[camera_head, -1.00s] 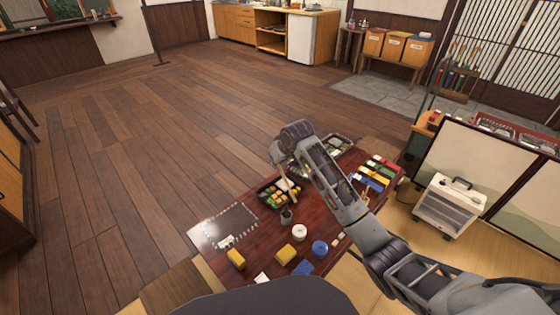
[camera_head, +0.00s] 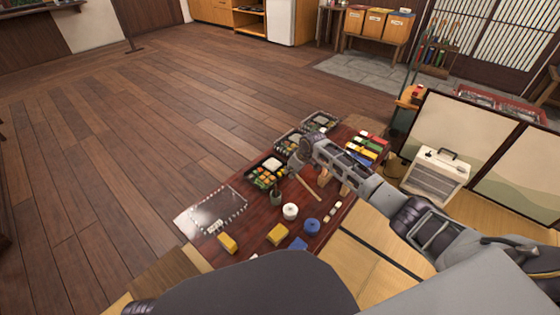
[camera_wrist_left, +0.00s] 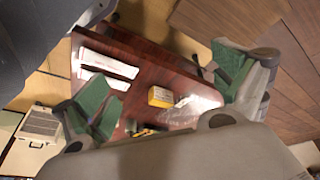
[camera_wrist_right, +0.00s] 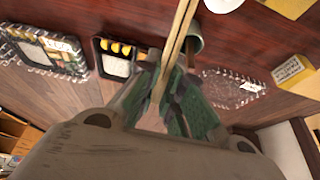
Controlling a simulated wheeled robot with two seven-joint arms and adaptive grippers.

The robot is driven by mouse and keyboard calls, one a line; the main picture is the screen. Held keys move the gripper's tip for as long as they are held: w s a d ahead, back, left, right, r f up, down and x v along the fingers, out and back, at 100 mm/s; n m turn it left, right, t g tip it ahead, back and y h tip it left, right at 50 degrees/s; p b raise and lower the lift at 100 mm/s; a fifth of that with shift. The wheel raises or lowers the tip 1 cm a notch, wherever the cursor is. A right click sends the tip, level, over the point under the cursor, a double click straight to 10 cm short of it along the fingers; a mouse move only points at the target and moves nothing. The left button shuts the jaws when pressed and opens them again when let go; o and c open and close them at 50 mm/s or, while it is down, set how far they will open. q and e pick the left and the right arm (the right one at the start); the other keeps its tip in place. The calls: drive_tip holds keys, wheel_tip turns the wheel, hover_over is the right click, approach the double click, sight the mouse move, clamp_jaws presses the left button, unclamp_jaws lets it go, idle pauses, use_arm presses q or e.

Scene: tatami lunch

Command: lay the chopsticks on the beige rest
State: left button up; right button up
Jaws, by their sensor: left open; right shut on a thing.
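My right gripper (camera_head: 298,168) is shut on the light wooden chopsticks (camera_head: 309,188) above the table. In the right wrist view the chopsticks (camera_wrist_right: 183,30) run up from between its green pads (camera_wrist_right: 172,78). A row of small pale pieces (camera_head: 333,211) lies on the table at the right of the blue roll; they look like rests, but I cannot tell which one is the beige rest. The chopsticks are apart from them. My left gripper (camera_wrist_left: 160,72) is open and empty in the left wrist view, with its pads wide apart.
Coloured packets (camera_head: 368,146) lie at the far right. A heater (camera_head: 435,175) stands beyond.

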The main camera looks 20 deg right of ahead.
use_arm(q)
drive_tip(key=v, duration=0.4)
drive_tip(key=shift+w+d+r, duration=0.15)
drive_tip(key=shift+d+r, duration=0.15)
drive_tip(key=shift+d, duration=0.05)
use_arm(e)
drive_tip(key=s+d+f, duration=0.3)
drive_tip(key=s+f, duration=0.1)
drive_tip(key=f, duration=0.2)
drive_tip(key=shift+s+d+f+n+g, duration=0.25)
drive_tip(key=shift+d+f+n+g, duration=0.05)
drive_tip(key=shift+d+f+n, duration=0.1)
use_arm(q)
drive_tip(key=shift+w+f+b, duration=0.1)
drive_tip(key=shift+f+b, duration=0.15)
drive_tip(key=shift+b, duration=0.1)
use_arm(e)
drive_tip(key=shift+f, duration=0.1)
